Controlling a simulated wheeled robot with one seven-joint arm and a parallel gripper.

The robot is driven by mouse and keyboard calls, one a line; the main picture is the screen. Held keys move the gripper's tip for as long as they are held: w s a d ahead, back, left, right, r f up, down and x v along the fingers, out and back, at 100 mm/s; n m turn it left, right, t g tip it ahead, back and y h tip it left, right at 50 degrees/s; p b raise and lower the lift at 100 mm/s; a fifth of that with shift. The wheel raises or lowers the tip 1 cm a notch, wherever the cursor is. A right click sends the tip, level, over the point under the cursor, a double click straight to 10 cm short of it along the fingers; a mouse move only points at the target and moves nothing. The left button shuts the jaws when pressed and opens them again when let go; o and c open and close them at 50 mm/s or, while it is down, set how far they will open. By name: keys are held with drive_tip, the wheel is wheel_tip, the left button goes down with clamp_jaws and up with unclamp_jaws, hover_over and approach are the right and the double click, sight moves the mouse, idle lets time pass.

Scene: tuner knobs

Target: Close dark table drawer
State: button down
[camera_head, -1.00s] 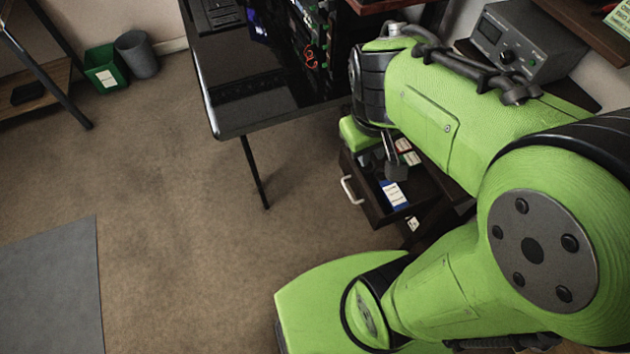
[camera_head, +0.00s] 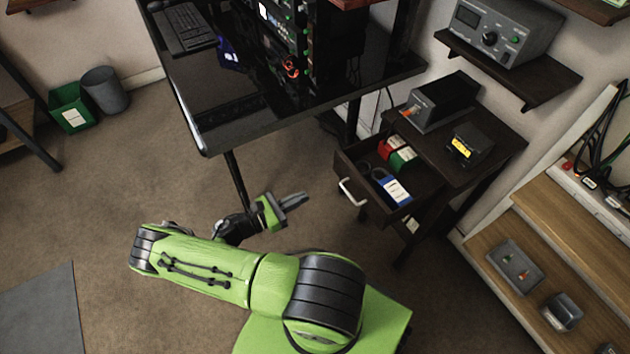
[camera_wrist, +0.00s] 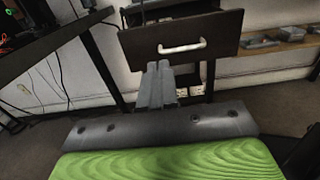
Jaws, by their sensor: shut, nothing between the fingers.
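The dark side table (camera_head: 478,137) has its drawer (camera_head: 376,208) pulled out toward the left, with a white handle (camera_head: 352,192) on its front. Several small red, green and blue-and-white items lie inside the open drawer. My gripper (camera_head: 303,199) is shut and empty, to the left of the drawer front and apart from it. In the wrist view, the shut fingers (camera_wrist: 156,84) point toward the drawer front (camera_wrist: 222,38), just below the handle (camera_wrist: 182,47). The inside of the drawer is mostly hidden in the wrist view.
A black desk (camera_head: 200,118) with electronics stands behind my gripper, its leg (camera_head: 238,182) close by. Two dark boxes stand on the side table. A wooden shelf unit (camera_head: 560,225) is at right. Open carpet lies at left.

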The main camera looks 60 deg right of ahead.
sight(351, 174)
drive_tip(key=x, duration=1.4)
drive_tip(key=shift+s+d+b, duration=0.1)
drive_tip(key=shift+s+b, duration=0.05)
drive_tip(key=shift+b, duration=0.2)
